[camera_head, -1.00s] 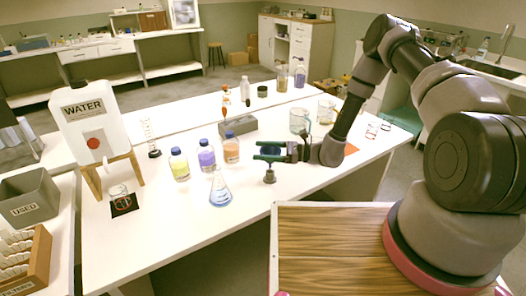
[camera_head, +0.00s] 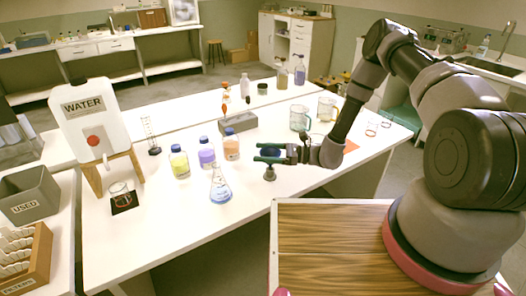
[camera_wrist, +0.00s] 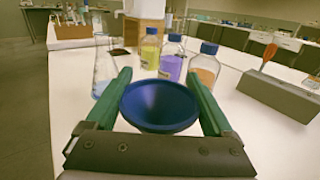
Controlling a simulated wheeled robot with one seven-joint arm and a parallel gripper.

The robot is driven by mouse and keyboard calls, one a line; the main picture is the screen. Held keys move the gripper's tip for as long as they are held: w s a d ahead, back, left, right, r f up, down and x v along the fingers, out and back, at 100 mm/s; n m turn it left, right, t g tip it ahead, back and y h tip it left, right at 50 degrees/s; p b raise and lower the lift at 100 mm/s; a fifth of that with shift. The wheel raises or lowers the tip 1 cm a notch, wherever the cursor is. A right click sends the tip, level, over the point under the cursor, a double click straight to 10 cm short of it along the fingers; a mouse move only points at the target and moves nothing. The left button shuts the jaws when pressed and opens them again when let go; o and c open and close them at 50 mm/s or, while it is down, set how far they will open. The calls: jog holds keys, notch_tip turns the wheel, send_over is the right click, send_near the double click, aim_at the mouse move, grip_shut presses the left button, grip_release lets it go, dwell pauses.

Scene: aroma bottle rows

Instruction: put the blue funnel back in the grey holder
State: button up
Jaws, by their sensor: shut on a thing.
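The blue funnel (camera_head: 272,151) is held between the green fingers of my gripper (camera_head: 264,153), above the front part of the white table. In the wrist view the funnel (camera_wrist: 160,104) sits between the two fingers (camera_wrist: 160,98) with its wide mouth toward the camera; its stem is hidden. The grey holder (camera_head: 238,123) is a low block on the table, behind and left of my gripper. In the wrist view the holder (camera_wrist: 283,97) is at the right, apart from the funnel, with an orange-topped thing standing at it.
Yellow (camera_head: 180,163), purple (camera_head: 206,153) and orange (camera_head: 231,146) bottles stand left of my gripper. A flask (camera_head: 220,187) of blue liquid stands nearer the front edge. A glass beaker (camera_head: 299,118) stands behind my gripper. A small grey object (camera_head: 269,174) shows just below the gripper.

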jog(key=shift+f, duration=1.45)
jog(key=o, duration=1)
jog(key=shift+o, duration=0.2)
jog(key=shift+d, duration=0.1)
jog(key=d, duration=1)
jog(key=shift+s+d, duration=0.3)
jog(key=shift+s, duration=0.05)
